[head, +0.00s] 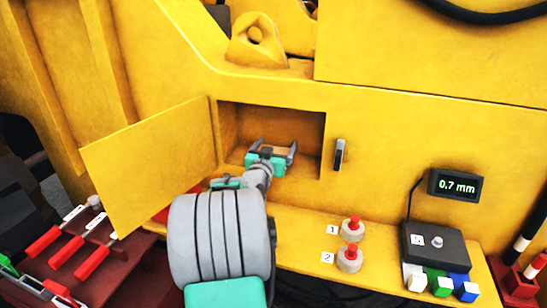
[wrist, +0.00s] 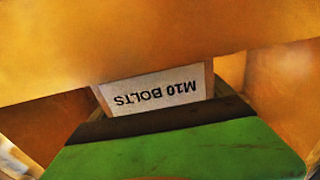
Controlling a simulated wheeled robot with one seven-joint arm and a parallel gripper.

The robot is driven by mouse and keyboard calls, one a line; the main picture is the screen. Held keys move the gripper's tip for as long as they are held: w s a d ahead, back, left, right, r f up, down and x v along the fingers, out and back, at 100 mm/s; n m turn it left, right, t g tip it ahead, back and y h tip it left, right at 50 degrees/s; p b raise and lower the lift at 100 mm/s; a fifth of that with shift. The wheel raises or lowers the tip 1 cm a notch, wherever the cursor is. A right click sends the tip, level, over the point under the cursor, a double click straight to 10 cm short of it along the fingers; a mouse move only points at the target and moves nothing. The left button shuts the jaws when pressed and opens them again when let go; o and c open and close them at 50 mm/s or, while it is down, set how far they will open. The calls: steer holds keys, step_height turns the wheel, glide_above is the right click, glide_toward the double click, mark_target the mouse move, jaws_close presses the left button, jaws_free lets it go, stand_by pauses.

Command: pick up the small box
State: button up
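The small box (head: 277,151) is a tan block inside the open compartment of the yellow machine. In the wrist view its pale face (wrist: 155,90) carries the upside-down label "M10 BOLTS". My gripper (head: 273,148) reaches into the compartment with its two dark fingers apart, one on each side of the box. In the wrist view there seems to be space between the box and the picture's sides, where the fingers barely show. The gripper's own body hides the lower part of the box.
The compartment (head: 228,128) has a yellow door (head: 150,165) swung open to the left. Its walls and top edge are close around my gripper. Red-capped buttons (head: 351,229), a control box (head: 435,245) and a "0.7 mm" display (head: 456,186) are to the right. Red-handled tools (head: 65,251) lie at left.

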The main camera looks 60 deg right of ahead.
steer(key=c, duration=1.2)
steer(key=shift+r, duration=0.1)
steer(key=shift+c, duration=0.3)
steer(key=shift+r, duration=0.1)
